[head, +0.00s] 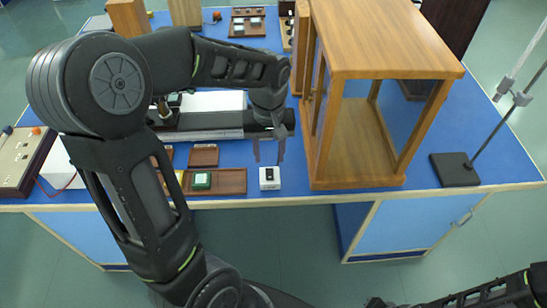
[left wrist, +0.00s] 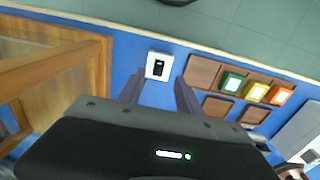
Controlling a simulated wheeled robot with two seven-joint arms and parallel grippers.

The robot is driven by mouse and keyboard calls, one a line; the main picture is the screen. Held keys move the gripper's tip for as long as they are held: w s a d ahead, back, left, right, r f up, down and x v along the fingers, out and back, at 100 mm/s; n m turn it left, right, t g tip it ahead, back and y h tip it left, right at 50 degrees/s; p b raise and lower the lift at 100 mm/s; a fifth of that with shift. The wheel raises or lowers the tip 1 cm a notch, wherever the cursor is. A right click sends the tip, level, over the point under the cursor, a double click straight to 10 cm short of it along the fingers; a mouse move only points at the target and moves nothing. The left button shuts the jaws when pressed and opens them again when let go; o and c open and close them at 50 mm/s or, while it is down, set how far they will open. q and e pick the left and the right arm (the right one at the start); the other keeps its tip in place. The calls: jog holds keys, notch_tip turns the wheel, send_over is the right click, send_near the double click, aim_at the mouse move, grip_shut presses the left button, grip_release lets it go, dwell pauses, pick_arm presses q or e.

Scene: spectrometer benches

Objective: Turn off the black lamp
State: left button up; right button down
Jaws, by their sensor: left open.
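A small white switch box (head: 269,184) with a black switch on top sits near the front edge of the blue bench. It also shows in the left wrist view (left wrist: 158,66), just beyond the fingertips. My left gripper (head: 269,158) is open and empty, pointing down above and slightly behind the box. Its two fingers also show in the left wrist view (left wrist: 160,88), spread to either side below the box. I cannot make out a black lamp for certain; my left arm hides part of the bench.
A wooden frame cabinet (head: 385,72) stands close right of the box. A wooden tray (head: 230,181) with a green block (head: 201,181) lies to its left. A black stand base (head: 454,170) is at the right. A white-and-black instrument (head: 212,102) lies behind.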

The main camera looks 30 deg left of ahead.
aim_at(270, 178)
pick_arm(q)
jog(key=shift+d+f+p, duration=0.1)
jog(key=shift+f+p, duration=0.25)
jog(key=shift+f, duration=3.6)
jog(key=shift+s, duration=0.1)
jog(key=shift+c, duration=0.5)
grip_shut()
